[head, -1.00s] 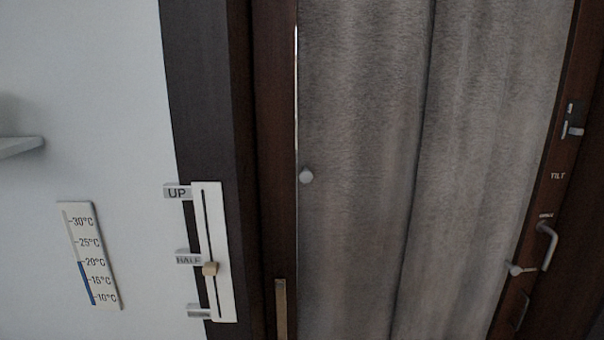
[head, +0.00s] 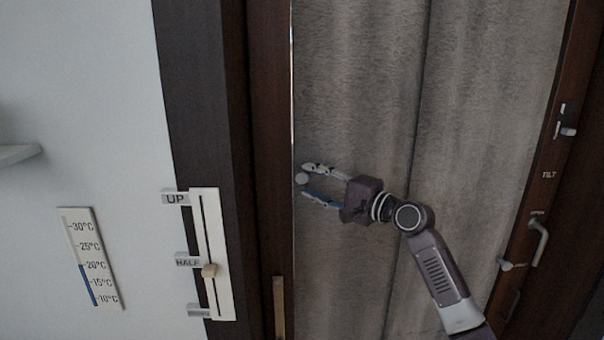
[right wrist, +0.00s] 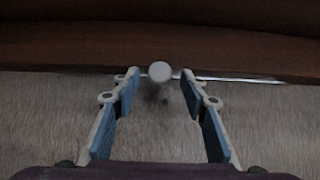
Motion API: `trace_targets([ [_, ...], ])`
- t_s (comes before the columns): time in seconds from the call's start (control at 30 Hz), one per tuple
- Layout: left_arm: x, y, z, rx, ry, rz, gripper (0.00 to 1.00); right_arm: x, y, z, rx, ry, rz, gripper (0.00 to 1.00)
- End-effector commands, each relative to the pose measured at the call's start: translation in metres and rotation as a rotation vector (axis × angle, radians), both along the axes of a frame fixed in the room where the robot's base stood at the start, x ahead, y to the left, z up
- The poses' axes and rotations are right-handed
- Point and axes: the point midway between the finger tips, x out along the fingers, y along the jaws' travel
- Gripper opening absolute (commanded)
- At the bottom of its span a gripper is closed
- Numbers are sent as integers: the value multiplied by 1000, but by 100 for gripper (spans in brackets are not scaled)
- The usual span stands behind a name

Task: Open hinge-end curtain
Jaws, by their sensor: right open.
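A grey curtain (head: 350,90) hangs in folds across the dark wooden frame and covers the opening. A round white knob (head: 301,179) sits at the curtain's left edge, beside the left frame post. My right gripper (head: 304,183) is open, with its fingertips around or just short of the knob, one above and one below in the head view. In the right wrist view the knob (right wrist: 160,71) shows between and slightly beyond the open fingertips (right wrist: 163,82). I cannot tell whether a finger touches it. My left gripper is not in view.
A slider panel (head: 212,255) marked UP and HALF is on the left post, its tan knob near HALF. A thermometer (head: 90,258) and a shelf (head: 18,154) are on the white wall. A handle (head: 540,243) and a latch (head: 567,130) are on the right post.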

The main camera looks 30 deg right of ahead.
Motion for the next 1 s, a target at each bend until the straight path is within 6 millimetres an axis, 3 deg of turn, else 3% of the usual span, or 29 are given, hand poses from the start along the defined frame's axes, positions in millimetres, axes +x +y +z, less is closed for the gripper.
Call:
trace_targets([
  [0.1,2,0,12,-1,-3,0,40,19,4,4,2,0,-1,40],
  [0.3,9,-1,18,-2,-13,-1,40,36,9,1,0,1,0,40],
  [0.63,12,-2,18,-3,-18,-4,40,38,9,-1,-3,0,-1,39],
  [1.0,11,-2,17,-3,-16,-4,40,38,9,-1,-3,1,-1,0],
])
